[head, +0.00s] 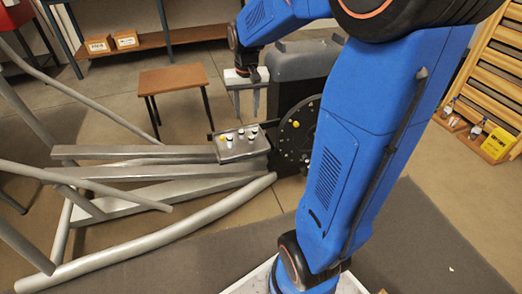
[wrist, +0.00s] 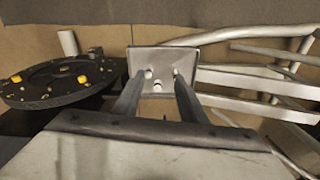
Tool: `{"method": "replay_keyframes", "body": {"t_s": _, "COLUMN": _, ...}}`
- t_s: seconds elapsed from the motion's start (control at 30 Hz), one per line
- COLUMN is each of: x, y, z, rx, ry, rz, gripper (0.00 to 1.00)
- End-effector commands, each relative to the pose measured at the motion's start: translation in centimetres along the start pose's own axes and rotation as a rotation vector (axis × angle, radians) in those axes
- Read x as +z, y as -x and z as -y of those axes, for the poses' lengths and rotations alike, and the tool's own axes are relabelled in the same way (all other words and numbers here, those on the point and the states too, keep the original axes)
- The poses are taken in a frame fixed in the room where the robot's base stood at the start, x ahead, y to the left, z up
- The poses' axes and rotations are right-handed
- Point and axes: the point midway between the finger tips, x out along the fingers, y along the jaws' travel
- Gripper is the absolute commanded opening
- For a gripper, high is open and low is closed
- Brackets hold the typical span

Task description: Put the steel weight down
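My gripper (head: 247,114) points down above and behind the small grey tray (head: 238,151) in the head view. Its two fingers are apart with a visible gap and nothing seen between them. In the wrist view the fingers (wrist: 157,76) reach toward the tray (wrist: 160,57), which lies beyond the tips. Small pale, yellow and dark pieces sit on the tray. I cannot tell which piece, if any, is the steel weight; no weight is clearly seen in the gripper.
A dark flywheel disc (head: 297,133) with yellow pieces stands right of the tray. Silver frame tubes (head: 165,225) stretch left. A small brown-topped table (head: 172,80) stands behind. A wooden rack (head: 495,70) is at the far right. Grey mat (head: 420,235) lies in front.

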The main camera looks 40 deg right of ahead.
Motion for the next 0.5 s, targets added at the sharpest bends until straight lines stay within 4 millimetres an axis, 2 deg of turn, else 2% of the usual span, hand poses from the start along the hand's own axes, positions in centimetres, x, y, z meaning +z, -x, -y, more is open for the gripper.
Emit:
{"method": "replay_keyframes", "body": {"t_s": 0.03, "x": 1.5, "y": 1.1, "z": 0.3, "rx": -0.005, "ry": 0.023, "rz": -0.02, "gripper": 0.38}}
{"method": "replay_keyframes", "body": {"t_s": 0.2, "x": 6.0, "y": 3.5, "z": 1.1, "rx": -0.019, "ry": 0.094, "rz": -0.072, "gripper": 0.38}}
{"method": "replay_keyframes", "body": {"t_s": 0.5, "x": 14.0, "y": 6.1, "z": 1.4, "rx": -0.045, "ry": 0.217, "rz": -0.165, "gripper": 0.38}}
